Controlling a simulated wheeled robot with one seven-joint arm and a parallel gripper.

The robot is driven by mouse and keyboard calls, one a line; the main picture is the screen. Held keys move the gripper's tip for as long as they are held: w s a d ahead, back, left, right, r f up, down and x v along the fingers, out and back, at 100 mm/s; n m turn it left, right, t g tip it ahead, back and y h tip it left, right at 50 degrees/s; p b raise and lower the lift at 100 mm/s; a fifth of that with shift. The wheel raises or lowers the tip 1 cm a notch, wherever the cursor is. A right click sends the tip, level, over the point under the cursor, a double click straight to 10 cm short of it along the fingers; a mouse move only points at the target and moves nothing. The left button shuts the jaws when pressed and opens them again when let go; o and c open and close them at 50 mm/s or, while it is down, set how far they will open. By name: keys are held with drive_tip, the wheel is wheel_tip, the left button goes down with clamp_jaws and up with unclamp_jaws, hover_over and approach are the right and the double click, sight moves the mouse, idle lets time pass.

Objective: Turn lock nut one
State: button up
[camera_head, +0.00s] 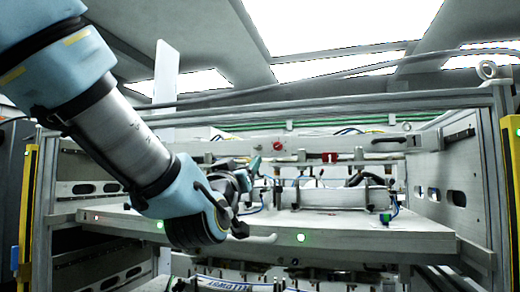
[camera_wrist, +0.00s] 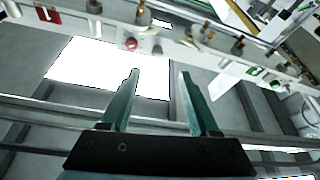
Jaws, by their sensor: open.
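My gripper (camera_wrist: 153,78) is open in the wrist view, with its two teal fingers apart and nothing between them. A pale rail (camera_wrist: 180,45) crosses the top of that view, beyond the fingertips, and carries several metal nut-like fittings, one of them at the top centre (camera_wrist: 143,15). A red label (camera_wrist: 47,13) with a white mark is at the rail's left and a green label (camera_wrist: 257,71) at its right. I cannot tell which fitting is lock nut one. In the head view, my gripper is partly hidden behind my wrist.
A red knob (camera_head: 278,145) is on the back rail. A yellow post (camera_head: 27,205) stands at the left and another (camera_head: 511,160) at the right.

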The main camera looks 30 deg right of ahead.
sight(257, 147)
drive_tip(key=p+x, duration=0.1)
drive_tip(key=x, duration=0.3)
drive_tip(key=p+x, duration=0.2)
drive_tip(key=x, duration=0.1)
drive_tip(key=p+x, duration=0.1)
drive_tip(key=x, duration=0.3)
drive_tip(key=shift+d+r+p, duration=0.25)
drive_tip(key=shift+r+p, duration=0.05)
drive_tip(key=shift+r, duration=0.2)
clamp_jaws()
